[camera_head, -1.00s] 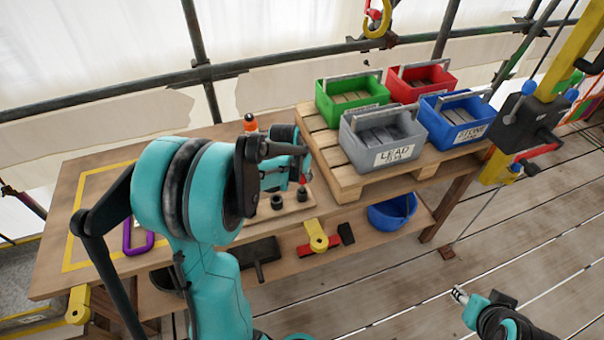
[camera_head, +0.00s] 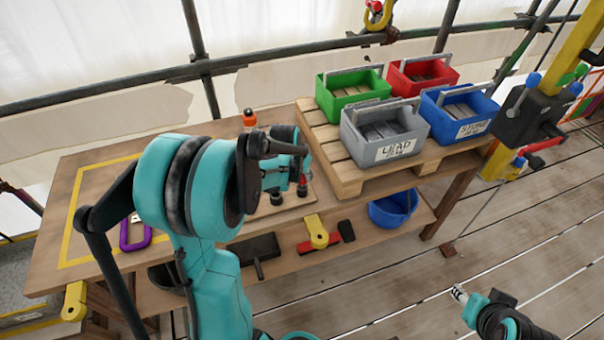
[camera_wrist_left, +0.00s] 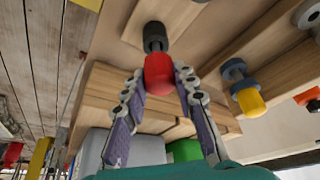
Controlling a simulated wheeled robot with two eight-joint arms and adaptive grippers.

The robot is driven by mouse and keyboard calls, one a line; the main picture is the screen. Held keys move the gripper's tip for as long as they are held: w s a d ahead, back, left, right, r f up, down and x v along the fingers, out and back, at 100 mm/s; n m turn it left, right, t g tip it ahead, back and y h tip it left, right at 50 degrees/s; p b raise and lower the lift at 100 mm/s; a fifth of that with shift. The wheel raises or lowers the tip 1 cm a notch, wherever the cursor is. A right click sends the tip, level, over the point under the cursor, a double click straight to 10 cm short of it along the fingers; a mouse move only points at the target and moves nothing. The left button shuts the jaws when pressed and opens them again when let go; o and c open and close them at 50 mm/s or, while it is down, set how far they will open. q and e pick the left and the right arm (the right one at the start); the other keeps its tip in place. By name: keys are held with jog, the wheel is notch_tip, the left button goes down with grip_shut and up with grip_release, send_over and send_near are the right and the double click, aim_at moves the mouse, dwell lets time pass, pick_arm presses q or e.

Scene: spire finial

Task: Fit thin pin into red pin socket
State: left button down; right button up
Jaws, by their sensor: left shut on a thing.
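My left gripper (camera_wrist_left: 158,90) is shut on a red-headed pin (camera_wrist_left: 158,73), which I take to be the thin pin. In the left wrist view a dark cylindrical socket (camera_wrist_left: 155,32) lies right at the pin's far end, in line with it. Its shaft is hidden, so I cannot tell how deep it sits. In the head view the left gripper (camera_head: 301,179) is over the wooden socket board (camera_head: 262,210), at the right-hand dark socket (camera_head: 302,190). Another dark socket (camera_head: 276,198) stands to its left. My right gripper (camera_head: 460,293) is at lower right, away from the bench, its jaws too small to read.
A yellow-headed pin (camera_wrist_left: 250,101) with a blue-grey collar stands beside the held pin. An orange-topped item (camera_head: 249,118) is behind my arm. A pallet (camera_head: 345,178) with green, red, grey and blue bins is close to the right. A purple ring (camera_head: 124,236) lies left.

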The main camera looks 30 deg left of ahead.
pick_arm(q)
jog(key=shift+f+b, duration=0.45)
jog(key=shift+f, duration=0.15)
jog(key=c, duration=1.1)
grip_release()
jog(key=shift+r, duration=0.1)
jog(key=v, duration=1.2)
jog(key=s+d+t, duration=0.1)
jog(key=s+d, duration=0.3)
jog(key=d, duration=0.1)
jog(key=s+d, duration=0.5)
jog(key=s+d+m+t, duration=0.1)
jog(key=s+d, duration=0.4)
jog(key=shift+s+f+t, duration=0.1)
jog(key=shift+f+t, duration=0.2)
jog(key=shift+f, duration=0.1)
